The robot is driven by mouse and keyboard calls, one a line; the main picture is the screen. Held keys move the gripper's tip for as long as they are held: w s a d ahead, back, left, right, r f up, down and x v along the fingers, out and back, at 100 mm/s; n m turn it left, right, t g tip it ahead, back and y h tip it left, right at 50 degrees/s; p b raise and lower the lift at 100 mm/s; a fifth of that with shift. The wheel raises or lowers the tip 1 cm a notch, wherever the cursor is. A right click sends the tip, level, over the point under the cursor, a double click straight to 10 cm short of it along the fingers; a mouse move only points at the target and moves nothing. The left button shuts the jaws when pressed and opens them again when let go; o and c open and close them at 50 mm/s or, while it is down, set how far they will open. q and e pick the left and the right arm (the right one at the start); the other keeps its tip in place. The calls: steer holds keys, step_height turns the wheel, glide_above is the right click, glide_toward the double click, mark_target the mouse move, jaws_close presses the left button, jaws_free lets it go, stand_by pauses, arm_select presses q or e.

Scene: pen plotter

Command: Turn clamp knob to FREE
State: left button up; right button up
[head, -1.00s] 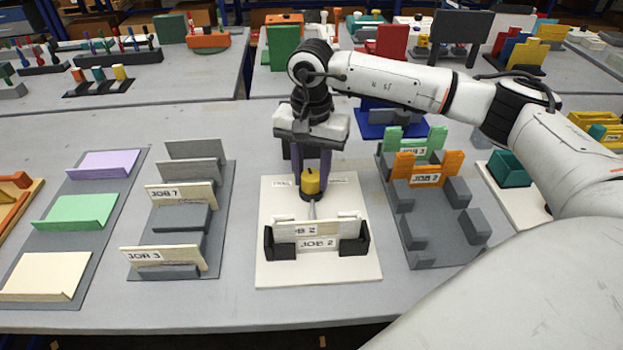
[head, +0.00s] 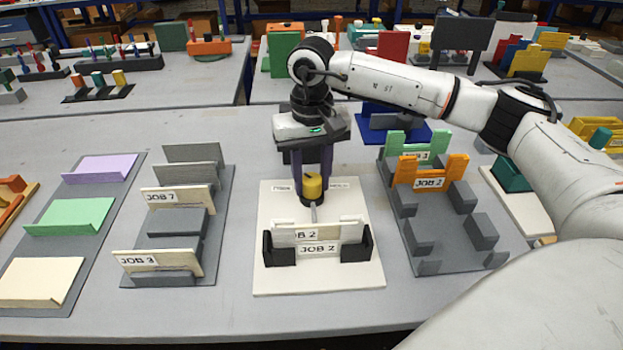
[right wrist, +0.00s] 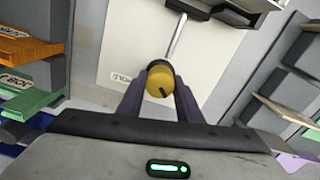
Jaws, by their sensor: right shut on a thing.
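The yellow clamp knob (head: 313,187) stands on a white board (head: 275,279), with a dark mark on its top in the right wrist view (right wrist: 161,85). My right gripper (head: 313,190) comes down from above, its two dark fingers shut on either side of the knob. A FREE label (head: 283,188) lies left of the knob and a HOLD label (head: 339,184) lies right of it. A thin metal rod (head: 314,213) runs from the knob toward the card holder. I cannot tell exactly which label the mark points at. My left gripper is out of view.
JOB 2 cards (head: 319,249) stand in a black holder (head: 357,246) in front of the knob. Grey racks with JOB cards stand left (head: 218,215) and right (head: 416,262). Coloured trays (head: 68,216) lie further left.

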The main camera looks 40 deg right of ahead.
mark_target(311, 178)
steer(key=shift+r, duration=0.1)
stand_by(0.3)
steer(key=o, duration=0.9)
steer(key=shift+o, duration=0.7)
step_height(311, 178, up, 10)
steer(key=shift+r, duration=0.15)
